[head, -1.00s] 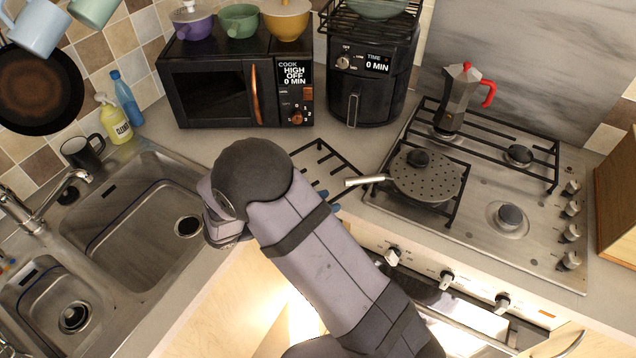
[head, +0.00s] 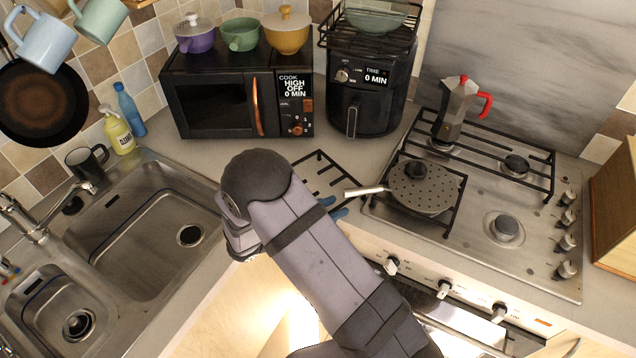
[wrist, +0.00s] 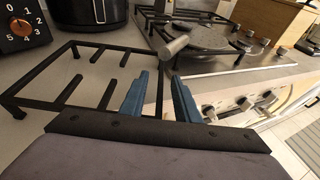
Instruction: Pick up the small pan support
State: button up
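The small pan support (head: 320,156) is a black metal rack lying on the counter between the sink and the hob, partly hidden by my arm in the head view. In the wrist view the support (wrist: 38,71) fills the left side, with short prongs pointing inward. My gripper (wrist: 160,80) is open, with its two blue fingers apart. The support's right-hand bar shows in the gap between the fingers. I cannot tell whether the fingers touch it. In the head view a little of the blue gripper (head: 337,212) shows past my arm.
A lidded pan (head: 424,188) stands on the hob (head: 465,235), its handle reaching left near the support and my gripper. A moka pot (head: 457,110) stands behind. The microwave (head: 212,105) and air fryer (head: 370,105) are at the back. The sink (head: 135,235) is left.

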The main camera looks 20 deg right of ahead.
aim_at(341, 204)
jog(key=shift+p+x, duration=0.65)
jog(key=shift+x, duration=1.1)
jog(key=shift+s, duration=0.1)
jog(key=shift+c, duration=0.2)
grip_shut()
jog(key=shift+r, duration=0.1)
jog(key=shift+r, duration=0.2)
jog(key=shift+r+b, duration=0.35)
jog(key=shift+b, duration=0.3)
jog(key=s+a+b, duration=0.5)
jog(key=a, duration=0.7)
notch_tip(341, 204, up, 14)
jog(key=b, duration=0.1)
jog(key=shift+b, duration=0.35)
